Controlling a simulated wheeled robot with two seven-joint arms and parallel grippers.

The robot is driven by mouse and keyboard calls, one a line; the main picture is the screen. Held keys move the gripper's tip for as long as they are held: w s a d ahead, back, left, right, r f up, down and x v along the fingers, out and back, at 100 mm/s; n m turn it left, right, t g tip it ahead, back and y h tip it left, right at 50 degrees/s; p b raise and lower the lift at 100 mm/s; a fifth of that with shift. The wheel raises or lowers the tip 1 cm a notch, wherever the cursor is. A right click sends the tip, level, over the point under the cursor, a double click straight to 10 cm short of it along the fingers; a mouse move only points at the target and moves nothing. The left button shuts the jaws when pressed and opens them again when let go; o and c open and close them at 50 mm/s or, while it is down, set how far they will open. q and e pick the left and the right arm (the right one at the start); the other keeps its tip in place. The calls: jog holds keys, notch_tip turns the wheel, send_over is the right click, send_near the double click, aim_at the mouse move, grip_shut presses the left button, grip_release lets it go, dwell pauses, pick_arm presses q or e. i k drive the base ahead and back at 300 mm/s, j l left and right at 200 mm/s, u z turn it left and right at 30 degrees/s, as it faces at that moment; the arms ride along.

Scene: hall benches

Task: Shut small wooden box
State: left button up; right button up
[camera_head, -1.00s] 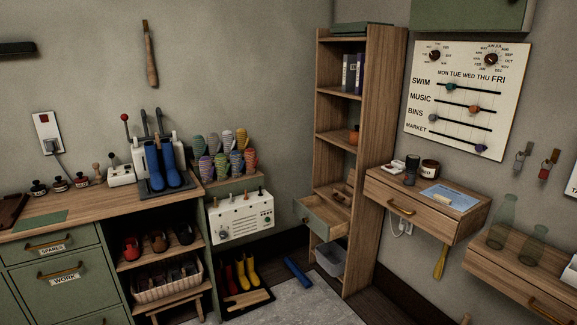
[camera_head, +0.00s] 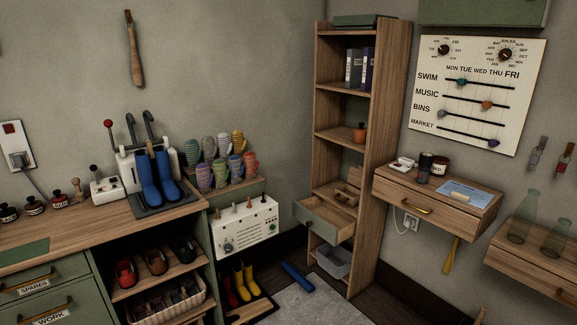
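What looks like the small wooden box (camera_head: 345,195) sits on a middle shelf of the tall bookcase, just above the pulled-out green drawer. It is small and dim. A raised brown part at its back looks like a lid standing open, but I cannot tell its exact angle. Neither of my grippers is in view.
The tall wooden bookcase (camera_head: 376,150) stands in the corner. Its green drawer (camera_head: 324,221) sticks out below the box. A wall desk (camera_head: 425,204) is close on its right.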

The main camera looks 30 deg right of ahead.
aim_at(355, 176)
jog(key=i+j+u, duration=0.2)
jog(key=u, duration=0.15)
jog(key=i+j+u, duration=0.1)
jog(key=i+u, duration=0.2)
jog(key=i+z, duration=0.2)
jog(key=z, duration=0.15)
jog(key=i+z, duration=0.15)
jog(key=z, duration=0.25)
jog(key=i+j+z, duration=0.15)
jog(key=z, duration=0.2)
jog(key=i+z, duration=0.15)
jog(key=z, duration=0.7)
jog(key=i+l+z, duration=0.2)
jog(key=i+z, duration=0.3)
jog(key=l+u, duration=0.15)
jog(key=k+l+u, duration=0.15)
jog(key=k+l, duration=0.55)
jog(key=i+l, duration=0.1)
jog(key=l, duration=0.35)
jog(key=i+l, duration=0.1)
jog(key=l, duration=0.3)
jog(key=l+u, duration=0.1)
jog(key=l, duration=0.35)
jog(key=i+l, duration=0.1)
jog(key=i, duration=0.5)
jog(key=i+l+u, duration=0.15)
jog(key=i, duration=0.45)
